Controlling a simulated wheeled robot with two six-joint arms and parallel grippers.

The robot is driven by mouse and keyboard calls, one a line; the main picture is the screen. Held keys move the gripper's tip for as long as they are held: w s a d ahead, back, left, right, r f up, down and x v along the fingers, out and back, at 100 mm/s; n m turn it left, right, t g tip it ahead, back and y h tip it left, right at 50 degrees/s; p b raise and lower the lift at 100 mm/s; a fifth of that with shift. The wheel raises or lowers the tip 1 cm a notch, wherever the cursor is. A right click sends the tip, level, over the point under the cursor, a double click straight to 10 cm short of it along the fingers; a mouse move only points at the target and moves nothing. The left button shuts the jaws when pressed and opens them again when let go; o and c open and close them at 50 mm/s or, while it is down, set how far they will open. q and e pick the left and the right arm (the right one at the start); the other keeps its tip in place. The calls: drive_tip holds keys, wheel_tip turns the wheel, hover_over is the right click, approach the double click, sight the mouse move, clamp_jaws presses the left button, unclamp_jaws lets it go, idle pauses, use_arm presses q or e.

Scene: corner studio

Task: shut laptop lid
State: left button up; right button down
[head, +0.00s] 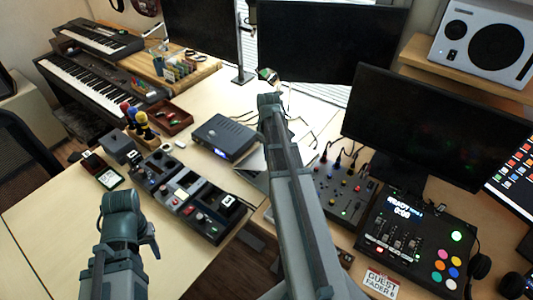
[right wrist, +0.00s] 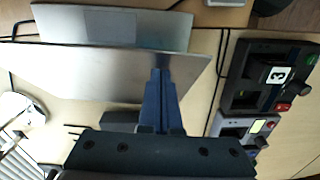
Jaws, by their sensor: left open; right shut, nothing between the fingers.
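The silver laptop (head: 253,163) lies mostly behind my right arm in the head view, beside the dark blue-grey box. In the right wrist view the laptop's broad lid (right wrist: 100,70) is raised, with the base and its touchpad (right wrist: 110,26) showing beyond it. My right gripper (right wrist: 161,75) is shut and empty, its fingertips overlapping the lid in that view; I cannot tell whether they touch. Its fingers are hidden in the head view. My left gripper (head: 150,240) is open and empty, low at the left, apart from the laptop.
A blue-grey box (head: 224,137) stands left of the laptop. A row of pedals (head: 185,195) lies nearer, and a knobbed mixer (head: 345,187) is to the right. Monitors (head: 330,40) stand behind. The table's front left is mostly bare.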

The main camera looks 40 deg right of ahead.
use_arm(q)
drive_tip(key=shift+f+b, duration=0.55)
drive_tip(key=shift+f, duration=0.2)
use_arm(e)
drive_tip(key=shift+s+d+f, duration=0.15)
drive_tip(key=shift+s+f, duration=0.4)
drive_tip(key=shift+f, duration=0.2)
use_arm(q)
drive_tip(key=shift+f+b, duration=1.4)
use_arm(e)
drive_tip(key=shift+s+d+f, duration=0.1)
drive_tip(key=shift+s+f, duration=0.25)
drive_tip(key=shift+f, duration=0.4)
drive_tip(key=shift+s+d+f, duration=0.1)
drive_tip(key=shift+s+f, duration=0.25)
drive_tip(key=shift+f, duration=0.35)
use_arm(q)
drive_tip(key=shift+f+b, duration=1.55)
drive_tip(key=shift+b, duration=0.05)
use_arm(e)
drive_tip(key=shift+s+f, duration=0.25)
drive_tip(key=shift+f, duration=0.55)
drive_tip(key=shift+s+f, duration=0.2)
drive_tip(key=shift+f, duration=0.55)
use_arm(q)
drive_tip(key=shift+f, duration=0.1)
